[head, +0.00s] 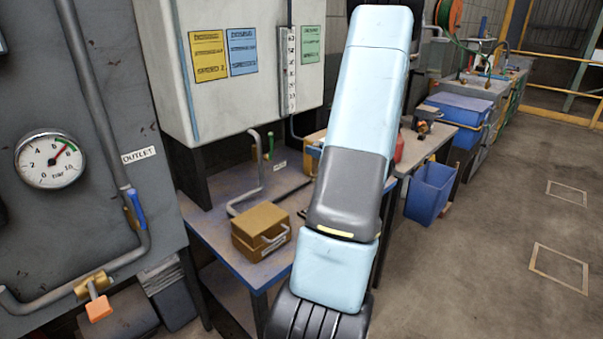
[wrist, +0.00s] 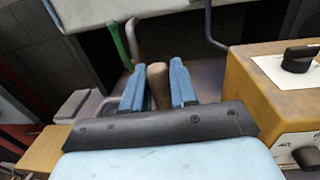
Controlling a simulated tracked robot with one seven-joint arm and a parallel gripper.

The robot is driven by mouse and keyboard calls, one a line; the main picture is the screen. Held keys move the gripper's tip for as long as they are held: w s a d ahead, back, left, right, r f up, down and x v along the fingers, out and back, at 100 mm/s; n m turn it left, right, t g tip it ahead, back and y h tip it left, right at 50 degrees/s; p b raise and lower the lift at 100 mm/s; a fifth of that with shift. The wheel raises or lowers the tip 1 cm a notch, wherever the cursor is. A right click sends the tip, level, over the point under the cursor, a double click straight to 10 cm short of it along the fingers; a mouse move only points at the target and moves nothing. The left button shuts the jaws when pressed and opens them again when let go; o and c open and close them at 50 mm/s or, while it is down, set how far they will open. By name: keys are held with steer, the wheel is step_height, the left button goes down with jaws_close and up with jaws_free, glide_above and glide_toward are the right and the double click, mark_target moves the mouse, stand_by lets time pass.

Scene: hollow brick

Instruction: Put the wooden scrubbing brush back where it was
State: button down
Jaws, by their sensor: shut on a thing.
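In the wrist view my gripper (wrist: 158,70) has its two blue fingers closed on a brown wooden piece (wrist: 158,84), which I take to be the handle of the scrubbing brush. Its rounded end shows between the fingers. The bristle part is hidden, and I cannot tell whether the brush touches anything below. In the head view my arm covers the gripper and the brush.
A yellow box with a black knob (wrist: 236,90) stands close on the right. In the head view, a yellow-brown box with a handle (head: 262,232) sits on the workbench (head: 208,228). Pipes and a white tank (head: 235,95) stand above. A blue bin (head: 430,192) is beyond.

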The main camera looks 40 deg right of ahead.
steer(key=w+d+f, duration=0.2)
steer(key=w+f, duration=0.6)
steer(key=f, duration=0.2)
steer(key=shift+w+f, duration=0.15)
steer(key=shift+f, duration=0.2)
steer(key=c, duration=0.9)
jaws_free()
steer(key=shift+f, duration=0.1)
